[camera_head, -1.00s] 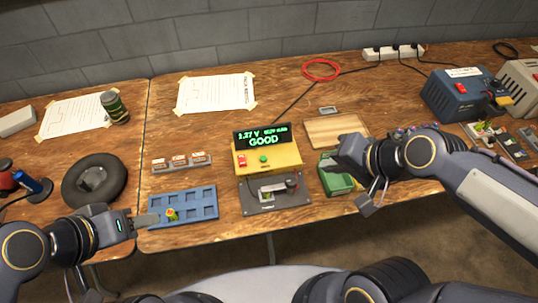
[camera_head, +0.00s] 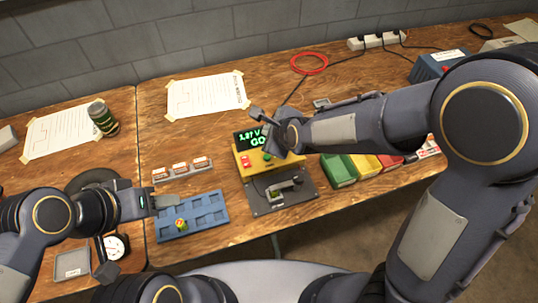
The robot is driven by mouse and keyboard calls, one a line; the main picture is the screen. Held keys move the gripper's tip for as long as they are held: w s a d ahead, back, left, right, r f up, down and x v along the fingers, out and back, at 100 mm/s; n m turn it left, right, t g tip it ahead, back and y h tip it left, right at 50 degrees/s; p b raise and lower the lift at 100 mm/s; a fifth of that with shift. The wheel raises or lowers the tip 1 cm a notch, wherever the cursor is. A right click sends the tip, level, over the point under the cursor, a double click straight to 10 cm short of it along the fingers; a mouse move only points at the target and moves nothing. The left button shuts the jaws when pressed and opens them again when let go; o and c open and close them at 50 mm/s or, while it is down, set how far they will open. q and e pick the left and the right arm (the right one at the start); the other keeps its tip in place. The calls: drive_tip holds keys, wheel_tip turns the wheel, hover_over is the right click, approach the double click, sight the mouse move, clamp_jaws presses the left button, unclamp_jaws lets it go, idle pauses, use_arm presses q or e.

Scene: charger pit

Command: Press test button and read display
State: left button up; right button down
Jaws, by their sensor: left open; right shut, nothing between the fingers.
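The yellow tester (camera_head: 258,169) stands mid-table with a red button (camera_head: 245,160) and a green button (camera_head: 267,157) on its front. Its dark display (camera_head: 247,139) shows green text, about "1.27 V" and "GO"; its right part is hidden by my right gripper. My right gripper (camera_head: 270,128) is shut and empty, in front of the display and near the green button; I cannot tell whether it touches. The grey test fixture (camera_head: 300,198) lies before the tester with a small cell in it. My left gripper (camera_head: 168,200) is open over the blue tray's left end.
The blue tray (camera_head: 208,229) holds one small cell (camera_head: 181,225). A labelled rack (camera_head: 183,169) lies behind it. Green (camera_head: 338,170) and yellow (camera_head: 365,163) bins sit right of the tester, under my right arm. A red cable (camera_head: 309,63) lies at the back.

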drive_tip(key=shift+f, duration=0.15)
drive_tip(key=b, duration=0.8)
hover_over(270, 161)
wheel_tip(270, 161, down, 9)
drive_tip(key=shift+a+r, duration=0.1)
drive_tip(key=shift+r, duration=0.1)
idle(1.5)
drive_tip(key=shift+f+b, duration=0.35)
drive_tip(key=shift+b, duration=0.1)
drive_tip(key=shift+f+b, duration=0.4)
idle(0.5)
drive_tip(key=shift+r, duration=0.1)
drive_tip(key=shift+r+p, duration=0.75)
drive_tip(key=shift+p, duration=0.05)
